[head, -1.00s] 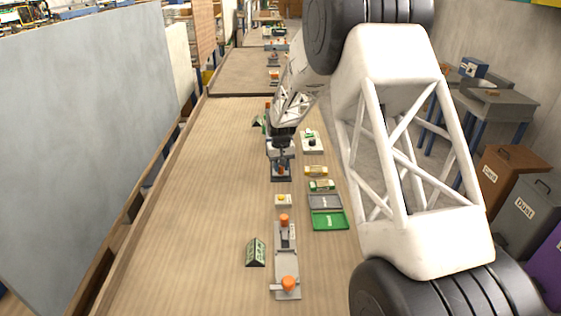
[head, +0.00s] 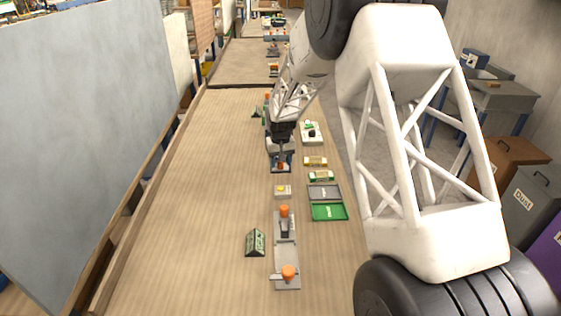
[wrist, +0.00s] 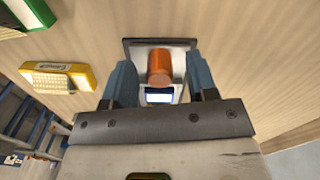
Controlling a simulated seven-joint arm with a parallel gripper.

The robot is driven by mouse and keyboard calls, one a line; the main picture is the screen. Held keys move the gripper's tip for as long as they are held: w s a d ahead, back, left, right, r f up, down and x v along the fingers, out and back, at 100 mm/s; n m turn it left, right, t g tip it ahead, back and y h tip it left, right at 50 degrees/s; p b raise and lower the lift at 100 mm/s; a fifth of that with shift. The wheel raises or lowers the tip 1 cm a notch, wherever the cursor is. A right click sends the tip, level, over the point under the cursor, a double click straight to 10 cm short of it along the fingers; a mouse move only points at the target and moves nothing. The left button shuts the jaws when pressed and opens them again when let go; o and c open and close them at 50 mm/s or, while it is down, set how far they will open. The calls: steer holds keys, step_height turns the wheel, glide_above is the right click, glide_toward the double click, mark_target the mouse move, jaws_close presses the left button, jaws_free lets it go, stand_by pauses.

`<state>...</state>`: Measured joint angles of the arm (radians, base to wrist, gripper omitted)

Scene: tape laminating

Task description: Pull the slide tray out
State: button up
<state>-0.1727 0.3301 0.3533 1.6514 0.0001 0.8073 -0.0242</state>
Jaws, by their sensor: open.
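The slide tray (head: 271,169) is a dark-edged metal plate with an upright orange knob (head: 281,166), at the near end of a device on the bench. My gripper (head: 281,160) reaches down over this end. In the wrist view the orange knob (wrist: 159,65) stands between the two blue-grey fingers of my gripper (wrist: 160,83). The fingers are open, with a gap visible on each side of the knob. The tray plate (wrist: 131,48) shows behind the knob, with a white label on the near side. My gripper hides much of the device in the head view.
The bench's left half is clear.

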steer(key=shift+r, duration=0.1)
steer(key=shift+r, duration=3.8)
steer(key=shift+r, duration=0.1)
steer(key=shift+s+d+r, duration=0.1)
steer(key=shift+s+r, duration=0.1)
steer(key=s+d+r, duration=0.3)
steer(key=s+r, duration=0.2)
steer(key=s, duration=0.3)
steer(key=s+d+r+m+t, duration=0.1)
steer(key=s+d+r, duration=0.2)
steer(key=s+r, duration=0.45)
steer(key=s+d+r, duration=0.4)
steer(key=s, duration=0.6)
steer(key=s+d, duration=0.2)
steer(key=s, duration=1.2)
steer(key=s+d+f+m+t, duration=0.1)
steer(key=s+d, duration=0.1)
steer(key=s, duration=1.2)
steer(key=shift+d+t, duration=0.3)
steer(key=shift+d, duration=0.05)
